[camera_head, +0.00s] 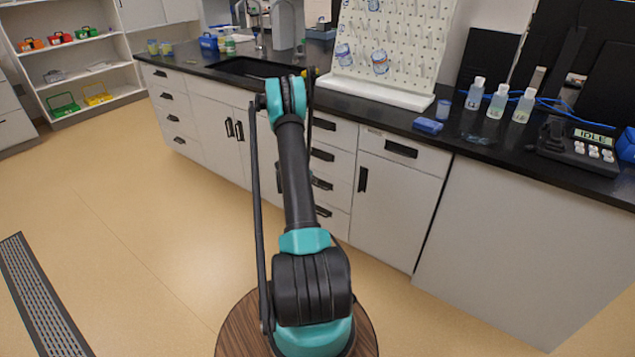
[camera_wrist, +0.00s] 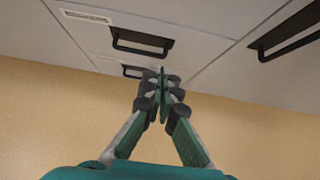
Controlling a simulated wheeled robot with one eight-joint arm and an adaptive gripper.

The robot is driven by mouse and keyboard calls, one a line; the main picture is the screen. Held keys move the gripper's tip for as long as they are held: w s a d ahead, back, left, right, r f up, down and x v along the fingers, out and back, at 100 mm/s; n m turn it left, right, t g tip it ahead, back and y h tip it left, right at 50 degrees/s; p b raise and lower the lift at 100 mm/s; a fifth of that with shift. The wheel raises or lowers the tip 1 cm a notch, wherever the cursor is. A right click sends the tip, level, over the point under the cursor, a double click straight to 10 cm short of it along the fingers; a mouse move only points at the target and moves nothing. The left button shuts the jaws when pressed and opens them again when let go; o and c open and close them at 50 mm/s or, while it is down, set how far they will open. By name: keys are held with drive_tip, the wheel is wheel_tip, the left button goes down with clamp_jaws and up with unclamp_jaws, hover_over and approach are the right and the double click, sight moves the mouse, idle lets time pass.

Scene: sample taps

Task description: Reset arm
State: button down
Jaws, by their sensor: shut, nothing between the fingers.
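My arm stands up from its round base in the head view, with its upper end in front of the counter by the sink. My gripper (camera_wrist: 162,80) shows in the wrist view. Its teal and black fingers are together and hold nothing. Beyond them are pale drawer fronts with black handles (camera_wrist: 142,42) and the tan floor. In the head view the gripper is hidden behind my arm.
A black counter (camera_head: 405,122) runs along the cabinets. Shelves (camera_head: 75,65) stand at the far left. The floor (camera_head: 120,220) at left is mostly clear, with a grate (camera_head: 42,300).

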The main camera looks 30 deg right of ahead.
drive_tip(key=s+a+r+m+y, duration=0.1)
drive_tip(key=s+a+r+m, duration=0.3)
drive_tip(key=a+r, duration=0.4)
drive_tip(key=s+a+r+m+t+y, duration=0.1)
drive_tip(key=s+a+r+m+y, duration=0.2)
drive_tip(key=a+r, duration=0.4)
drive_tip(key=s+a+r+m, duration=0.4)
drive_tip(key=s+a+r, duration=0.1)
drive_tip(key=a+r, duration=0.3)
drive_tip(key=s+a+m+y, duration=0.1)
drive_tip(key=s+a+m, duration=0.2)
drive_tip(key=s+a, duration=0.3)
drive_tip(key=s+a+r+m+y, duration=0.1)
drive_tip(key=s+a+m, duration=0.3)
drive_tip(key=s, duration=0.8)
drive_tip(key=s+a+m+y, duration=0.2)
drive_tip(key=s+a+m, duration=0.2)
drive_tip(key=s+a, duration=0.4)
drive_tip(key=shift+s+r, duration=0.3)
drive_tip(key=shift+s, duration=0.15)
drive_tip(key=shift+d, duration=0.15)
